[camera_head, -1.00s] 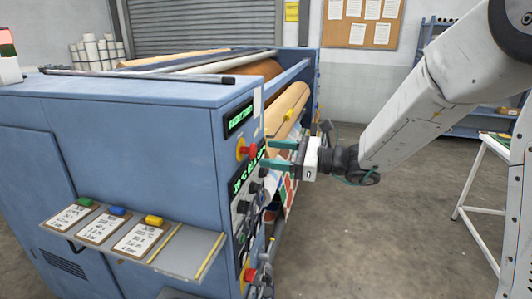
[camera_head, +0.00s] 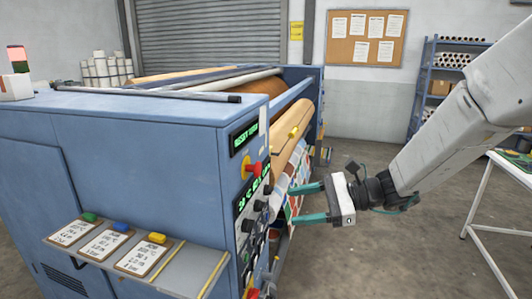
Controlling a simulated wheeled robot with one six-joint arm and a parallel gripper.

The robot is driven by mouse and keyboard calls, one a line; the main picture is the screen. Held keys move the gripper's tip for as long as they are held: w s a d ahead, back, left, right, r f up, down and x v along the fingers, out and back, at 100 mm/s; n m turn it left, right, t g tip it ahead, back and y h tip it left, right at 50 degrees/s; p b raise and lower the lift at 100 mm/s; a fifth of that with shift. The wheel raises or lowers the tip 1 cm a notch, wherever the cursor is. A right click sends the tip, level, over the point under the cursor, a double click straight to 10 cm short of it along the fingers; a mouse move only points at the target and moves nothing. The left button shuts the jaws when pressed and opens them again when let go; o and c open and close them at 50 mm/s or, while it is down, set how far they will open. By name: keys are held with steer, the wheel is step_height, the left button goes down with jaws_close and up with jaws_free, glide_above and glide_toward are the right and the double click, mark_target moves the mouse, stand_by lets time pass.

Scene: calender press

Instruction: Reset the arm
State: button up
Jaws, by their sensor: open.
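My gripper (camera_head: 308,203) is open and empty, with its two green fingers pointing left. It hangs in the air to the right of the control panel (camera_head: 252,195) on the end of the blue calender press (camera_head: 130,135). A gap shows between the fingertips and the panel's black knobs. My arm comes in from the upper right. The panel carries green displays, a red knob on a yellow base (camera_head: 253,170) and several black knobs. Patterned fabric (camera_head: 297,180) hangs behind the fingers, below a tan roll.
A shelf on the press holds several clipped cards (camera_head: 143,256) at the lower left. A white-legged table (camera_head: 490,185) stands at the right. A blue rack (camera_head: 445,75) and a cork board (camera_head: 362,38) are at the back. The floor right of the press is clear.

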steer(key=s+d+f+n+g+h, duration=0.1)
steer(key=s+d+n+g+h, duration=0.15)
steer(key=s+n+h, duration=0.4)
steer(key=s+d+f+n+g+h, duration=0.1)
steer(key=s+d+n+g+h, duration=0.15)
steer(key=s, duration=0.75)
steer(key=s+d+r+n+t+h, duration=0.4)
steer(key=s+d+n+h, duration=0.2)
steer(key=s+d, duration=0.3)
steer(key=shift+d+r+t, duration=0.2)
steer(key=shift+d+t, duration=0.1)
steer(key=shift+d, duration=0.5)
